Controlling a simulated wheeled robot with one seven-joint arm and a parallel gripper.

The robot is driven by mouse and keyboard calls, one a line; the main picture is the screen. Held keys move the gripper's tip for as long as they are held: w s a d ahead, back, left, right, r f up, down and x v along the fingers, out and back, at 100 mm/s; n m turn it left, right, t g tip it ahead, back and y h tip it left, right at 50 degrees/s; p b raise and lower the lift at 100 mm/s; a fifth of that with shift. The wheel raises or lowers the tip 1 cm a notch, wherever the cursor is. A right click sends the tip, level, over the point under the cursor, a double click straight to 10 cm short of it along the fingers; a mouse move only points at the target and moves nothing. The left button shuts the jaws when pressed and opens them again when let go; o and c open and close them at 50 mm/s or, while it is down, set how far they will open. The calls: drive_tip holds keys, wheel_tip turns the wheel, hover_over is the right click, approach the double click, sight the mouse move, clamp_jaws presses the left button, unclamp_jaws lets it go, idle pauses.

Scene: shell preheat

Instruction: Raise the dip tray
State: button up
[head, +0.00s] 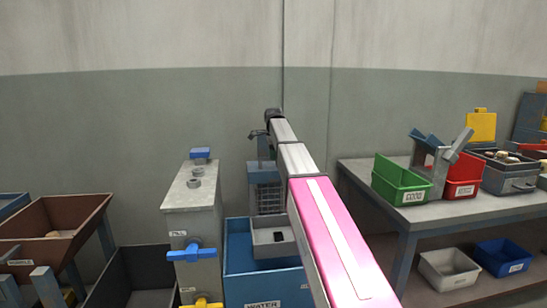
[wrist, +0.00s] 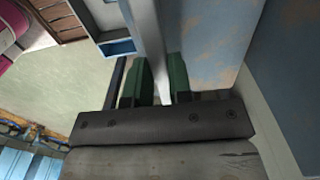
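A grey tray (head: 276,240), which looks like the dip tray, sits at the blue water tank (head: 248,272) with a dark patch inside it. A wire-mesh frame (head: 266,196) stands upright just behind it. My gripper (head: 263,150) points down above the mesh frame, at the far end of my arm. In the wrist view my gripper (wrist: 160,88) has its two green fingers close together on either side of a pale grey bar (wrist: 149,40), which fills the gap. The join between bar and tray is hidden.
Left of the tank stands a grey cabinet (head: 190,225) with blue and yellow valve handles. A brown sloped bin (head: 50,240) is at far left. At right a workbench (head: 440,213) holds green (head: 400,180) and red bins (head: 464,172). The wall is close behind.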

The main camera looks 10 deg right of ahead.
drive_tip(key=o, duration=0.4)
drive_tip(key=shift+r, duration=0.15)
drive_tip(key=shift+c, duration=0.2)
wheel_tip(320, 180, up, 11)
idle(0.8)
